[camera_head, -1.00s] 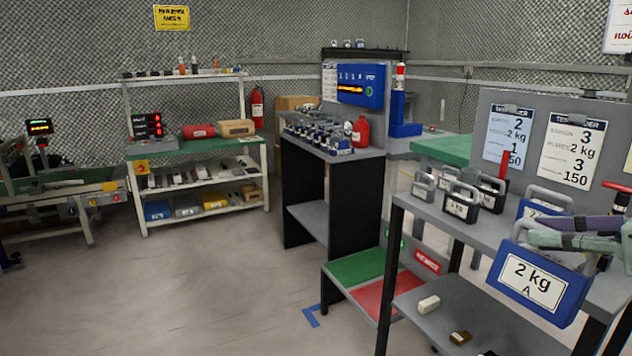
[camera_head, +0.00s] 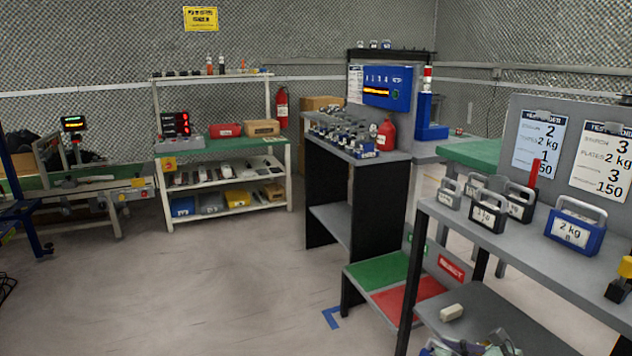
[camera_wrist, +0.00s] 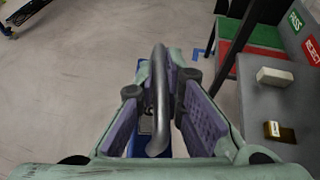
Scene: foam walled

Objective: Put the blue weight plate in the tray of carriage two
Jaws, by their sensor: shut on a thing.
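My gripper (camera_wrist: 165,92) is shut on the grey handle of the blue weight plate (camera_wrist: 135,146) in the wrist view. Most of the plate's blue body is hidden below the fingers. In the head view my gripper (camera_head: 480,347) shows only partly at the bottom edge, low in front of the shelf unit. A second blue plate (camera_head: 574,236), marked 2 kg B, stands on the upper shelf at the right. I cannot make out which tray belongs to carriage two.
Grey and black weights (camera_head: 489,212) stand on the same grey shelf (camera_head: 530,250). A low stand with green and red panels (camera_head: 405,300) is beside it. A tall bench with small weights (camera_head: 345,140) stands behind. The grey floor (camera_head: 200,290) at left is open.

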